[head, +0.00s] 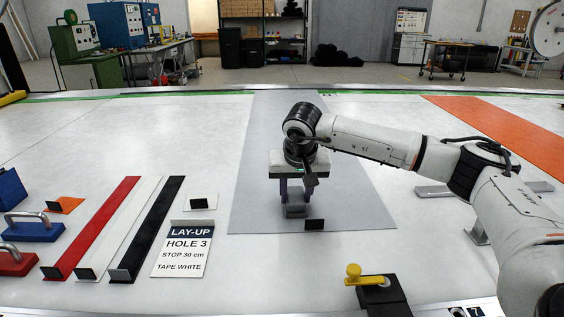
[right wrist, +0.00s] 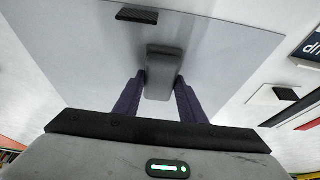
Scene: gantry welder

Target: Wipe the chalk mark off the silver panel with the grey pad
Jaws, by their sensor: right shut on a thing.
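The silver panel (head: 350,205) lies flat on the large white table; it also fills much of the right wrist view (right wrist: 80,70). My right gripper (head: 294,194) points down over the panel's near-left part. Its two purple fingers are shut on the grey pad (head: 296,211), which also shows between the fingertips in the right wrist view (right wrist: 164,72). The pad is at or just above the panel; I cannot tell whether it touches. No chalk mark is visible; the arm and gripper hide part of the panel. My left gripper is not in view.
A small black block (head: 315,224) stands at the panel's near edge. Red (head: 105,220), white and black strips and a lay-up sign (head: 186,248) lie left. A yellow-handled clamp (head: 372,280) is at the near edge. An orange strip (head: 500,130) lies right.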

